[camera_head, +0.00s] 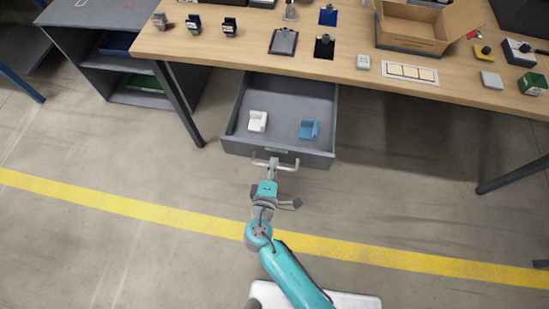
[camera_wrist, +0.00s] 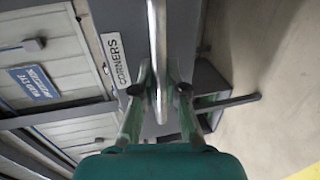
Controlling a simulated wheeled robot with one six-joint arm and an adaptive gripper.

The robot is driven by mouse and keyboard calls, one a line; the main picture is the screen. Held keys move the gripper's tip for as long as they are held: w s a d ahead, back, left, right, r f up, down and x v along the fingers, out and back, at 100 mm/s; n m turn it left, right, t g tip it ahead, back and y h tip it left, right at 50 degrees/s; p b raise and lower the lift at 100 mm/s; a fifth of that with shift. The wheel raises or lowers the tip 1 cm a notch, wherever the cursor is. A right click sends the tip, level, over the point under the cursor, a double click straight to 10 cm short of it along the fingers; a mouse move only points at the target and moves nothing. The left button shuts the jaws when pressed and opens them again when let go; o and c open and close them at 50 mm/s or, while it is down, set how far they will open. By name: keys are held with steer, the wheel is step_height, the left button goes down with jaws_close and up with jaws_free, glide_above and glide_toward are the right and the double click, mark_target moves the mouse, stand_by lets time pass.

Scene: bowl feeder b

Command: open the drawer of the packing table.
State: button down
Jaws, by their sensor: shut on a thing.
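The drawer (camera_head: 284,97) of the packing table (camera_head: 230,47) is pulled out and shows its grey inside in the head view. A white part (camera_head: 258,121) and a blue part (camera_head: 309,129) lie in it. My gripper (camera_head: 273,164) is at the drawer's front, shut on the bar handle (camera_head: 290,165). In the wrist view, my gripper's fingers (camera_wrist: 160,85) close on the handle bar (camera_wrist: 157,40) from both sides. The drawer front (camera_wrist: 122,68) behind it bears a label reading CORNERS (camera_wrist: 115,58).
A grey shelf unit (camera_head: 85,50) stands at the left. The table's legs (camera_head: 180,103) flank the drawer. The floor around a yellow line (camera_head: 130,208) is clear.

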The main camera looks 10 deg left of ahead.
steer(key=shift+f+v, duration=0.2)
steer(key=shift+v, duration=0.8)
steer(key=c, duration=1.2)
jaws_free()
steer(key=v, duration=0.7)
steer(key=shift+s, duration=0.25)
